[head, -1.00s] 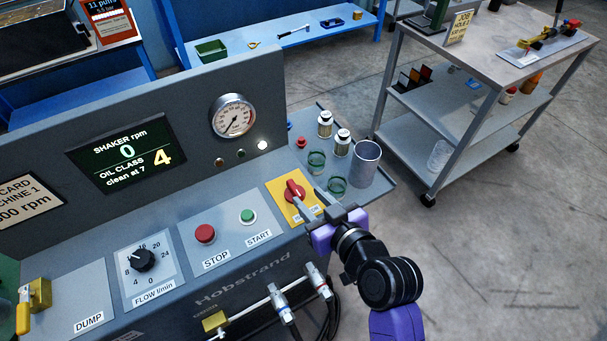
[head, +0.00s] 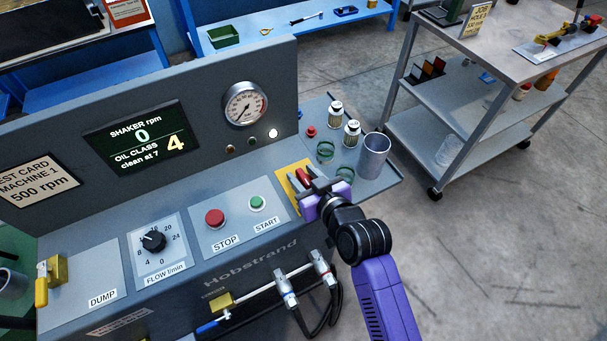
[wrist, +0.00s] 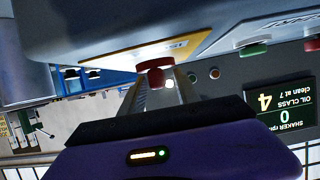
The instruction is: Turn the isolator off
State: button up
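The isolator is a red rotary knob (head: 305,177) on a yellow plate (head: 283,188), at the right end of the grey machine's sloping panel. My gripper (head: 303,183) is at the knob, with one finger on each side of its handle. In the wrist view, which is upside down, the red knob (wrist: 155,68) shows between the two fingertips. The fingers stand apart, and I cannot tell whether either touches the handle. The gripper hides part of the knob and most of the plate's label.
Left of the isolator are the green START button (head: 257,202) and red STOP button (head: 215,218). Behind and right stand glass jars and a grey cup (head: 374,156). The display (head: 135,137) reads shaker 0 rpm, oil class 4. Hose fittings (head: 285,285) are on the front below.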

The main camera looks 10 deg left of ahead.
grip_shut()
